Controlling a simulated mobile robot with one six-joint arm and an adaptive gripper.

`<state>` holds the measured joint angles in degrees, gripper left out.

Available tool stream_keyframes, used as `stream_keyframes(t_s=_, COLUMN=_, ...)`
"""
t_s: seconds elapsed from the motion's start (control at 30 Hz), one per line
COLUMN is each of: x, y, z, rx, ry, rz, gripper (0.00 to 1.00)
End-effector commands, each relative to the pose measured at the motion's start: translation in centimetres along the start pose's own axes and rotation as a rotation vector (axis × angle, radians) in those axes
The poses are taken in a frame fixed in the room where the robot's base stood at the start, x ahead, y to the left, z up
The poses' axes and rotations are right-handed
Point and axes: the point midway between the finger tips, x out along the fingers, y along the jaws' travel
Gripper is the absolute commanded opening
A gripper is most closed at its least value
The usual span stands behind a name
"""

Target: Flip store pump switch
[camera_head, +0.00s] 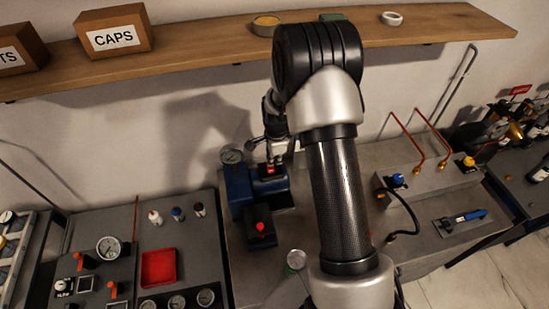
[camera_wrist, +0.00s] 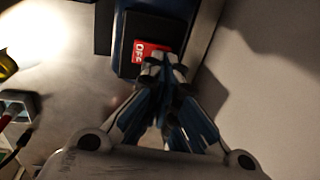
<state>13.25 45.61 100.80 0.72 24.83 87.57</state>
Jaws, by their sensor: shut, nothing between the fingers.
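A blue pump unit (camera_head: 241,188) stands on the grey bench against the wall, with a round gauge at its top left. A red switch (camera_head: 267,170) sits on its dark top part. In the wrist view the red switch (camera_wrist: 145,51) carries white letters that seem to read OFF. My gripper (camera_head: 277,154) points down over the switch. In the wrist view its fingertips (camera_wrist: 163,63) are together at the edge of the red face and hide part of it. I cannot tell whether they touch it. Nothing is held.
A red button (camera_head: 260,227) is on a dark box in front of the pump. A wooden shelf (camera_head: 190,50) with a CAPS box (camera_head: 113,30) runs above. Copper pipes and valves (camera_head: 398,180) are to the right.

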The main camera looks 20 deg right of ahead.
Motion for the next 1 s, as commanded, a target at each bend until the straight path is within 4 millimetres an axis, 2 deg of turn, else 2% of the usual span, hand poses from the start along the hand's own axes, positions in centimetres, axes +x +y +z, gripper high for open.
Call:
stream_keyframes(t_s=0.1, x=0.5, y=-0.3, z=0.0, rx=-0.001, ry=0.000, rz=0.064, gripper=0.00)
stream_keyframes(t_s=0.43, x=0.4, y=0.0, z=0.0, rx=0.000, ry=0.000, rz=0.060, gripper=0.00)
stream_keyframes(t_s=0.73, x=0.0, y=1.2, z=0.0, rx=0.000, ry=0.000, rz=0.060, gripper=0.00)
stream_keyframes(t_s=1.0, x=-0.1, y=1.3, z=0.0, rx=0.000, ry=0.000, rz=0.059, gripper=0.00)
